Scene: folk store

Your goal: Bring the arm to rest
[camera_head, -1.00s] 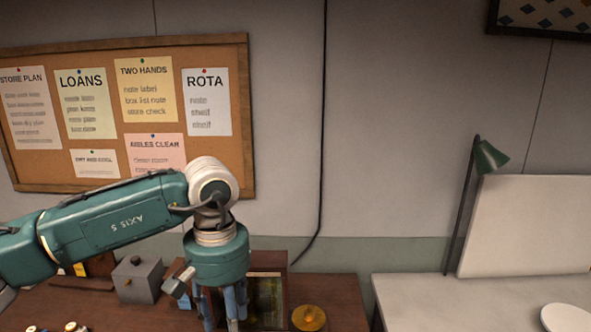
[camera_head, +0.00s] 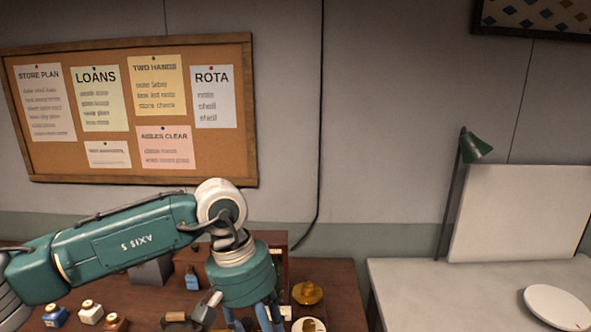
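My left arm, teal with a white joint, reaches in from the left over the brown table (camera_head: 345,290). Its wrist points down, and my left gripper (camera_head: 255,322) shows only the upper parts of its blue-grey fingers at the bottom edge. The fingertips are out of frame, so I cannot tell whether it is open or shut, or whether it holds anything. My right gripper is not in view.
Small bottles (camera_head: 90,312) stand at the front left of the table. A grey box (camera_head: 152,271), a blue bottle (camera_head: 191,279) and an amber round object (camera_head: 307,292) are near the arm. A pale table (camera_head: 430,285) with a white plate (camera_head: 556,307) and a green lamp (camera_head: 475,147) is at right.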

